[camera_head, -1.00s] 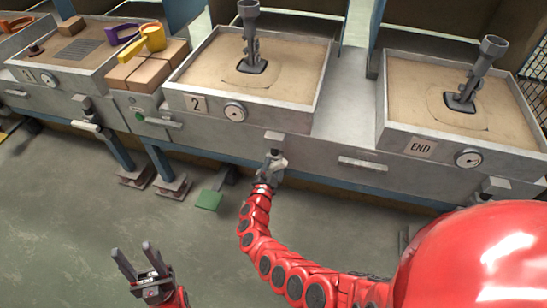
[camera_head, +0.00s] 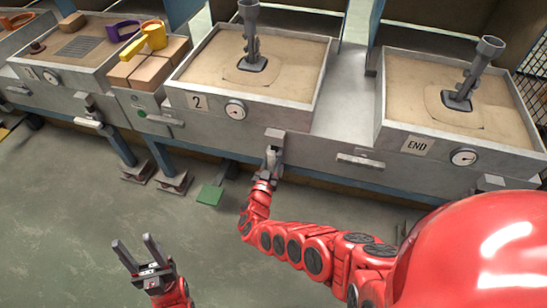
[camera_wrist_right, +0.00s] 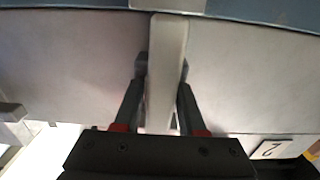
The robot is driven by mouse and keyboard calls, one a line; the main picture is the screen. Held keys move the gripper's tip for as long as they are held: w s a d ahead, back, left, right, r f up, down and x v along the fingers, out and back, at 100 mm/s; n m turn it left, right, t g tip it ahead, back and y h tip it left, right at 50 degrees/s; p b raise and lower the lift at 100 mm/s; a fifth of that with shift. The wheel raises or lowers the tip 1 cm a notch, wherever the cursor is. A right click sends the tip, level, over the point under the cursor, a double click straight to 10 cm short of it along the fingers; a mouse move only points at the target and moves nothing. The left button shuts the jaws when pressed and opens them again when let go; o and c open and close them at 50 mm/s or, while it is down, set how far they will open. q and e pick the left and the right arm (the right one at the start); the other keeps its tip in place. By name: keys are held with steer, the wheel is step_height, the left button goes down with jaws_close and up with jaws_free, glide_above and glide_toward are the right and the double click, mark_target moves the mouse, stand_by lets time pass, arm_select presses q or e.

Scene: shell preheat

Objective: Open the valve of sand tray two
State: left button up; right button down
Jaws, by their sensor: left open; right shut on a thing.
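Sand tray two (camera_head: 330,75) has a "2" plate (camera_head: 200,102) and a round gauge (camera_head: 236,110) on its front. A grey shell stands in its sand. Its valve block (camera_head: 275,134) sits under the front edge, with a pale lever (camera_head: 271,155) hanging down. My right gripper (camera_head: 269,170) is shut on this lever. In the right wrist view, the lever (camera_wrist_right: 166,60) runs between the two dark fingers of the right gripper (camera_wrist_right: 162,85). My left gripper (camera_head: 137,250) is open and empty over the floor at lower left.
The END tray (camera_head: 455,145) stands to the right, with a grey shell in it. At left are tray one (camera_head: 75,80), brown blocks (camera_head: 140,70), and yellow (camera_head: 153,35) and purple (camera_head: 122,31) tools. A green plate (camera_head: 210,194) lies on the open floor.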

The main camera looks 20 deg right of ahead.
steer(key=shift+f, duration=0.1)
stand_by(0.3)
steer(key=c, duration=0.6)
jaws_free()
steer(key=shift+c, duration=0.2)
steer(key=p+v, duration=0.1)
steer(key=v, duration=0.1)
steer(key=p+v, duration=0.1)
steer(key=v, duration=0.2)
steer(key=p+v, duration=0.1)
steer(key=v, duration=0.1)
steer(key=shift+s+a+r+p, duration=0.25)
steer(key=shift+s+p, duration=0.05)
steer(key=shift+s, duration=0.05)
steer(key=p, duration=0.1)
glide_toward(270, 167)
steer(key=v, duration=0.3)
steer(key=shift+s+f, duration=0.15)
steer(key=shift+f, duration=0.05)
